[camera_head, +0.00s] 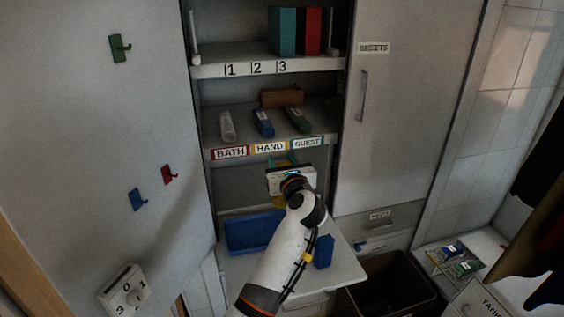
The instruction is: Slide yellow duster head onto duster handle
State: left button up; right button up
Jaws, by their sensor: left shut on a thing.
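My left arm comes up from the bottom middle. My left gripper (283,164) is in front of the open cupboard, below the shelf edge marked BATH, HAND and GUEST. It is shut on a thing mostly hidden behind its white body. A small yellow patch (278,194), seemingly the yellow duster head, shows just below and behind the gripper. Small teal-green bits show above the gripper; I cannot tell whether they belong to the handle. The duster handle cannot be clearly made out. My right gripper is not in view.
A blue tray (232,236) and an upright blue item (324,251) are on the lower surface beside my arm. The labelled shelf (215,142) above holds small bottles and a brown box (282,97). A dark bin (418,278) stands at lower right.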

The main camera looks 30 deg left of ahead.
pick_arm(q)
notch_tip(320, 180, down, 5)
jog(key=b, duration=0.3)
jog(key=shift+r, duration=0.1)
jog(key=shift+d, duration=0.1)
dwell(0.6)
dwell(0.7)
dwell(0.4)
